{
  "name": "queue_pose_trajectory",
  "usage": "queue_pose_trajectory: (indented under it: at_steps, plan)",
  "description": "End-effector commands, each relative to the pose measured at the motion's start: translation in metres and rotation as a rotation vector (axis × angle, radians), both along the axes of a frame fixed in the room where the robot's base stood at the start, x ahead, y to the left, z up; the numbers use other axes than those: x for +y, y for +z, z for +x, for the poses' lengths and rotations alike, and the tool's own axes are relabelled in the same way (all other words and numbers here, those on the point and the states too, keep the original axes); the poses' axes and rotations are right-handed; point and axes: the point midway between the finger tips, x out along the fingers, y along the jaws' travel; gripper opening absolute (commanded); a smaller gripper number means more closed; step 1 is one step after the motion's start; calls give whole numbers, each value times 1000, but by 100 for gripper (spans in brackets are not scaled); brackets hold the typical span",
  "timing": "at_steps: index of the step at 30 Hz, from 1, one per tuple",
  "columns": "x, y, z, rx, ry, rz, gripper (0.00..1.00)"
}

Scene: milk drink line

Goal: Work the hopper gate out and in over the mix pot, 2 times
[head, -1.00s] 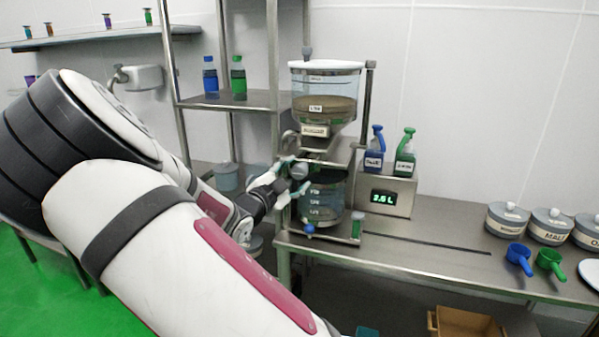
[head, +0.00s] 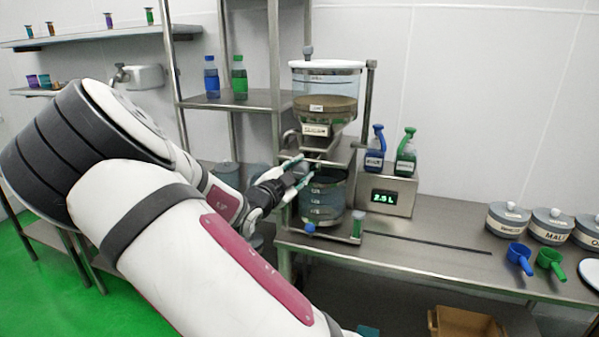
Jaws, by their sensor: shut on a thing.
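The hopper (head: 338,90) is a clear bin with a white lid and brown powder inside, held on a steel stand. The mix pot (head: 326,200) is a clear, marked vessel directly below it. The hopper gate (head: 313,163) lies between them, and little of it shows behind my fingers. My gripper (head: 299,172) reaches in from the left at the gap between hopper and pot. It is shut on the gate's handle, which the fingers mostly hide. How far out the gate stands is hard to tell.
Lidded tubs and two scoops (head: 519,258) are at the right. The bench middle (head: 430,220) is mostly clear.

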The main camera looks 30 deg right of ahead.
Motion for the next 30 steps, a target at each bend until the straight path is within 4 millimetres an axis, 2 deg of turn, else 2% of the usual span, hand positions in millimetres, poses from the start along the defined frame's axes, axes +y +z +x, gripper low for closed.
queue_pose_trajectory:
  at_steps: [9,13,22,23,24,25,30]
  plan:
    - [-48,-3,38,-3,-4,1,0]
    - [-57,-2,45,-1,-2,1,0]
    - [-58,1,45,0,0,0,0]
    - [-58,1,45,0,0,0,38]
    - [-58,1,45,0,-1,-1,48]
    - [-58,1,45,0,-1,-1,54]
    - [-58,0,45,0,-1,-1,55]
